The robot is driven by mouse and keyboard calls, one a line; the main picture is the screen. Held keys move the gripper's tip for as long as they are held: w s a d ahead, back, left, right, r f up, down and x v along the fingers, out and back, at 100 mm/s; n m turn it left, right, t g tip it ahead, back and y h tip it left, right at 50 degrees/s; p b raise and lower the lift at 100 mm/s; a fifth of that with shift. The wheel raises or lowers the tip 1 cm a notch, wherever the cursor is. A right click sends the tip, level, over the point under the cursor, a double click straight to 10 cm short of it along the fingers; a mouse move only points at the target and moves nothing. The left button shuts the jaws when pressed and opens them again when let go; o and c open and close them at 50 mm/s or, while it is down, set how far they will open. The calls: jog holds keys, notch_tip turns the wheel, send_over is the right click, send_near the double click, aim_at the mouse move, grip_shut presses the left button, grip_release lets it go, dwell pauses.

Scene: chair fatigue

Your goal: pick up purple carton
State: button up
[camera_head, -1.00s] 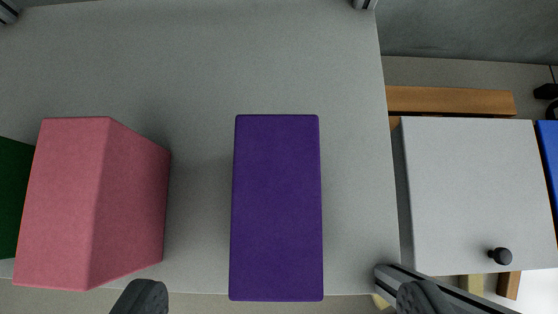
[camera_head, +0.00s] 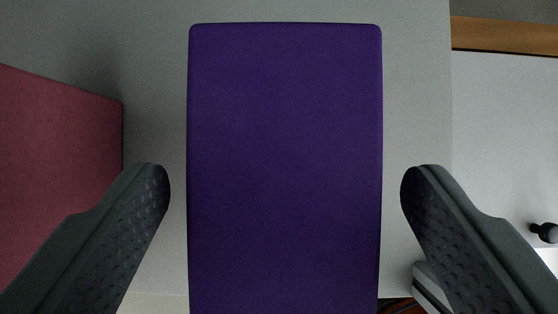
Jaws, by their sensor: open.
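The purple carton (camera_head: 285,165) fills the middle of the view, its flat top face toward the camera, and its near end runs out of the bottom of the picture. My gripper (camera_head: 286,185) is open, with one dark textured finger on each side of the carton. A narrow gap shows between the left finger and the carton and another between the right finger and the carton. I cannot tell how far above or below the carton's top the fingertips are.
A pink-red box (camera_head: 55,180) stands to the left, close to the left finger. The carton rests on a grey surface (camera_head: 418,90) whose right edge is near. A white panel with a black knob (camera_head: 545,232) lies beyond it to the right.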

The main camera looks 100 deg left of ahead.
jog(key=shift+x, duration=1.35)
jog(key=c, duration=1.2)
jog(key=shift+c, duration=0.4)
jog(key=shift+r, duration=0.1)
